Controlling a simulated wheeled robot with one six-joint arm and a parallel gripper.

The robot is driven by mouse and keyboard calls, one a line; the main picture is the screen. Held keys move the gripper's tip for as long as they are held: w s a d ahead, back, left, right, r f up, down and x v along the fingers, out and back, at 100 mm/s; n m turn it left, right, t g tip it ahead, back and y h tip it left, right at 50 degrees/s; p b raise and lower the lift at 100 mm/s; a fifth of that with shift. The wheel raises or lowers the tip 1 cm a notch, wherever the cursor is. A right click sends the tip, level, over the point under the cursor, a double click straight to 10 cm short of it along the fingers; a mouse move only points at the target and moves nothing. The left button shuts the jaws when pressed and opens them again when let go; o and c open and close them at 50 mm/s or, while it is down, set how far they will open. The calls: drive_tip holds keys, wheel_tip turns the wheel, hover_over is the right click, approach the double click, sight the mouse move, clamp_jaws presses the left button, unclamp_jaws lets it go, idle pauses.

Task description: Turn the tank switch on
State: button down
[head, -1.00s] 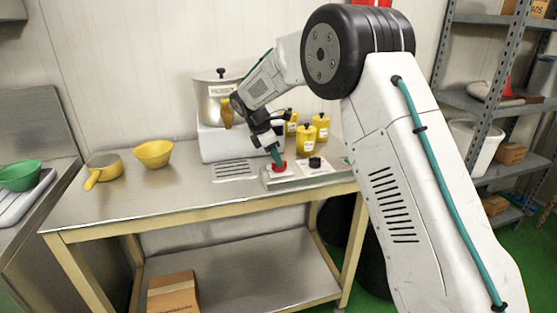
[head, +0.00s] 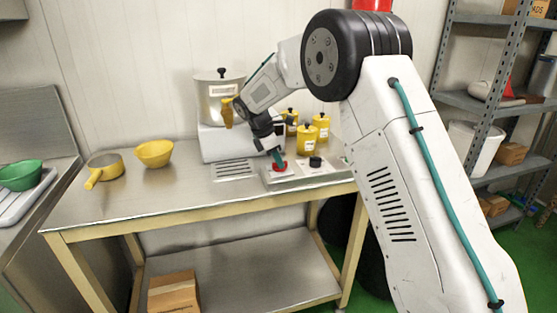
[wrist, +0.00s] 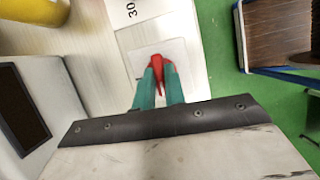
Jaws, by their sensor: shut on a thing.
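A low control box (head: 295,179) sits at the front right of the steel table. It carries a red switch knob (head: 280,169) on a white plate and a black knob (head: 315,161) to its right. My gripper (head: 277,157) reaches down onto the red knob from above. In the wrist view, my gripper's teal fingers (wrist: 158,84) are shut on the red knob (wrist: 156,62), which shows between and beyond their tips. The fingers partly hide the knob, and I cannot read which way it is turned. The white machine with its steel tank (head: 213,97) stands behind.
Several yellow bottles (head: 306,135) stand close behind the box. A yellow bowl (head: 154,153) and a yellow pan (head: 104,167) are on the left of the table (head: 150,200). The table's front edge is close to the box. A metal shelf (head: 490,105) stands at the right.

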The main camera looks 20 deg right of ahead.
drive_tip(key=m+g, duration=0.1)
drive_tip(key=m, duration=0.3)
drive_tip(key=shift+w+d+m+g, duration=0.1)
drive_tip(key=shift+w+m+g, duration=0.05)
drive_tip(key=shift+m+g, duration=0.2)
drive_tip(key=m, duration=0.2)
drive_tip(key=m+g+y, duration=0.1)
drive_tip(key=m, duration=0.1)
drive_tip(key=shift+w+g, duration=0.15)
drive_tip(key=shift+g, duration=0.1)
drive_tip(key=m, duration=0.2)
drive_tip(key=m+y, duration=0.1)
drive_tip(key=m, duration=0.1)
drive_tip(key=shift+d+g+y, duration=0.15)
drive_tip(key=shift+g+y, duration=0.15)
drive_tip(key=shift+m+y, duration=0.9)
drive_tip(key=shift+m, duration=1.35)
drive_tip(key=c, duration=1.5)
unclamp_jaws()
drive_tip(key=shift+o, duration=0.2)
drive_tip(key=v, duration=0.7)
drive_tip(key=shift+w+r, duration=0.3)
